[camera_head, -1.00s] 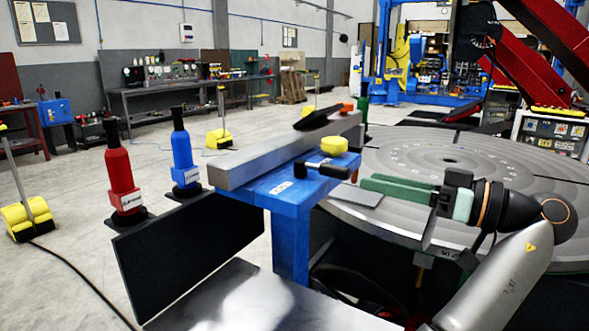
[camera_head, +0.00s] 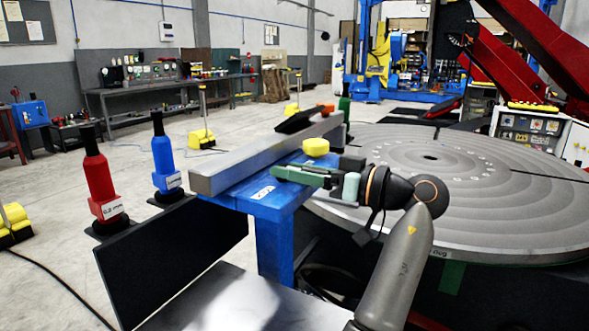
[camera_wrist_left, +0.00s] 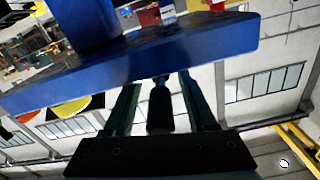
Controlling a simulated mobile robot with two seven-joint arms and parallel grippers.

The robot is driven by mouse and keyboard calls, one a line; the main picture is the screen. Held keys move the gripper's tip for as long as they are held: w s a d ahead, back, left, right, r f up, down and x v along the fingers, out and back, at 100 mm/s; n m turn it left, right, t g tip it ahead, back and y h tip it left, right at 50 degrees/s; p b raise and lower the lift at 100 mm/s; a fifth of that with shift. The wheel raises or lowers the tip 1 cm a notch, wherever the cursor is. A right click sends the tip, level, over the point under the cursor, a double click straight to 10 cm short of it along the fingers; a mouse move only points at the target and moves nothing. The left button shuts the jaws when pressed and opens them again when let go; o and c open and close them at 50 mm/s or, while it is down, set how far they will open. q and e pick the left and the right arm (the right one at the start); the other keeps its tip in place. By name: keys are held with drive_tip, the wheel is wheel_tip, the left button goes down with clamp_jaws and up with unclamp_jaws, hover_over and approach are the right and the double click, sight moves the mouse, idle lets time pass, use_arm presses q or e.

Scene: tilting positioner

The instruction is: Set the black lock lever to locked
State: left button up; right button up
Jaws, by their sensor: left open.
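The black lock lever (camera_wrist_left: 160,108) shows in the left wrist view as a dark round grip below the edge of the blue bracket. In the head view my gripper and wrist hide most or all of it. My left gripper (camera_head: 284,174) is at the right side of the blue stand (camera_head: 272,205), its green fingers over the stand's top. The wrist view shows the two fingers (camera_wrist_left: 158,85) apart, one on each side of the lever grip. I cannot tell whether either finger touches it. My right gripper is not in view.
A large grey round table (camera_head: 470,185) is close on the right.

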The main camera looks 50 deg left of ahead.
use_arm(q)
clamp_jaws()
idle(0.5)
idle(1.0)
